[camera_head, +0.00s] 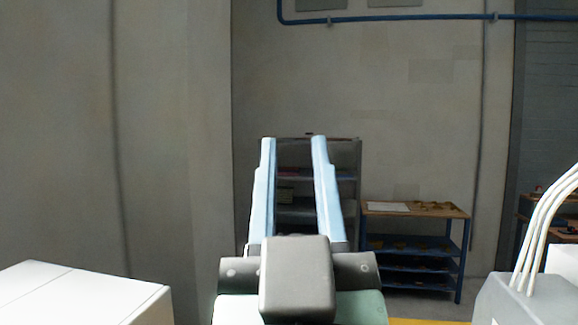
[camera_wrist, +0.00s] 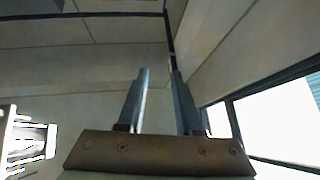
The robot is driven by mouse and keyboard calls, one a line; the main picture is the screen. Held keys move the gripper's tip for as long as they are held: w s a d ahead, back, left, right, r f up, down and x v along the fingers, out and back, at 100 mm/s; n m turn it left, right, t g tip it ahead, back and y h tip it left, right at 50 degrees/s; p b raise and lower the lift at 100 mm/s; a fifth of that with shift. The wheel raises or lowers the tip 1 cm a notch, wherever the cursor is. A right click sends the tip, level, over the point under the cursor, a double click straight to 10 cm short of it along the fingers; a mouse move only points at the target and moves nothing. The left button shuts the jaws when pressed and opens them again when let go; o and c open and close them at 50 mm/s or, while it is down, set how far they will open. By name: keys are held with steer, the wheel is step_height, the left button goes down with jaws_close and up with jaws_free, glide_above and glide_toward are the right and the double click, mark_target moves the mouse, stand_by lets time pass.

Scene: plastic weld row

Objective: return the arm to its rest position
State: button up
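My gripper (camera_head: 294,145) is raised in front of the body camera, its two light blue fingers pointing up and away. The fingers are apart and nothing shows between them but the background shelf. In the wrist view my gripper (camera_wrist: 160,75) also shows two separate fingers with no object between them. That view faces the upper wall and ceiling.
A grey shelf unit (camera_head: 345,165) stands against the far wall behind the fingers. A blue workbench with a wooden top (camera_head: 440,210) stands to its right. A white box (camera_head: 75,295) is at the lower left. A grey unit with white cables (camera_head: 530,300) is at the lower right.

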steer(key=s+r+m+t+p, duration=0.1)
steer(key=s+r, duration=0.2)
steer(key=r, duration=0.2)
steer(key=shift+s+a+t, duration=0.2)
steer(key=shift+s+t, duration=0.1)
steer(key=shift+s, duration=0.05)
stand_by(0.7)
